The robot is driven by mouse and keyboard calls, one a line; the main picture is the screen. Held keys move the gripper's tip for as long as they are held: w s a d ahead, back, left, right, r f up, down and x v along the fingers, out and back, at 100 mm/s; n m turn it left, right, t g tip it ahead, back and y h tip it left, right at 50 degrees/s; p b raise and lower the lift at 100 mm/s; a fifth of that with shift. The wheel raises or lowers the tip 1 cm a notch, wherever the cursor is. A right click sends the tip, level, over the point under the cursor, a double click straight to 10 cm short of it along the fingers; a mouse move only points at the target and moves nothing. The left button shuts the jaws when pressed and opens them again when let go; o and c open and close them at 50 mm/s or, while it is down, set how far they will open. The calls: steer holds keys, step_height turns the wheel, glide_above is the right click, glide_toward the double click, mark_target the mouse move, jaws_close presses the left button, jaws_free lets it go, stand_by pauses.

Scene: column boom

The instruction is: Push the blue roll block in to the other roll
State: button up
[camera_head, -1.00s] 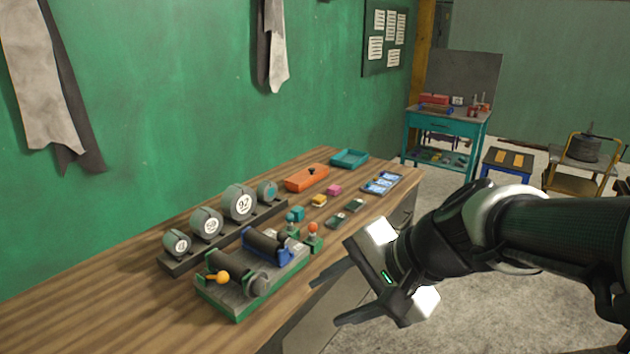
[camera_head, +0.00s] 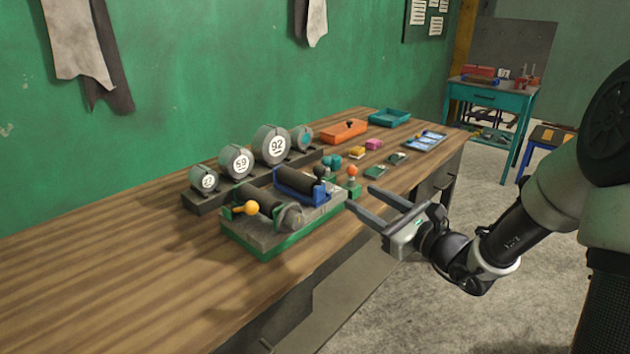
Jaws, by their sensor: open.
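The blue roll block (camera_head: 304,192) sits on the green-edged roller base (camera_head: 262,243) on the wooden bench, carrying a dark roll. The other roll (camera_head: 258,203), also dark, lies to its left on the same base, with an orange-yellow knob (camera_head: 251,208) at its left. A gap shows between the two rolls; its exact width cannot be told. My gripper (camera_head: 370,209) is open and empty, right of the base and the blue block, with its fingers pointing left toward them. It appears apart from both.
Numbered round weights (camera_head: 272,145) stand in a dark rack behind the base. An orange-topped green post (camera_head: 353,181) stands close beyond my fingers. An orange box (camera_head: 344,132) and a teal tray (camera_head: 389,118) lie farther back. The bench's left part is clear.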

mark_target(324, 174)
steer(key=b+x, duration=0.2)
steer(key=x, duration=1.5)
steer(key=shift+w, duration=0.15)
jaws_close()
